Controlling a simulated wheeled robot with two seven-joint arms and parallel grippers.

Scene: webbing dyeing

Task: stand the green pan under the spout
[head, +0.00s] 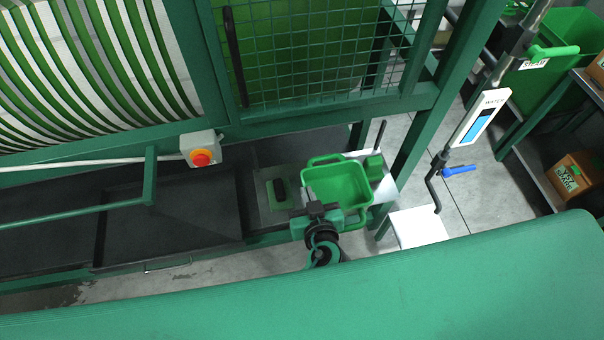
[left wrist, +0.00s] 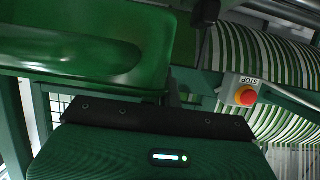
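The green pan (head: 337,183) is a deep tub with loop handles, seen from above beside the dark bench. It also fills the upper left of the left wrist view (left wrist: 70,50). My left gripper (head: 317,210) is at the pan's near-left edge and overlaps it; its fingertips are hidden, so I cannot tell whether it grips the rim or handle. The spout (head: 435,190) is a dark bent pipe right of the pan, with a blue lever (head: 459,171). A white plate (head: 418,227) lies below it, with nothing on it. My right gripper is out of view.
A green frame post (head: 414,140) stands between the pan and the spout. A red stop button (head: 201,158) is on the frame at left. A sign marked WATER (head: 480,117) hangs on the pipe. A shelf with boxes (head: 573,175) stands at right.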

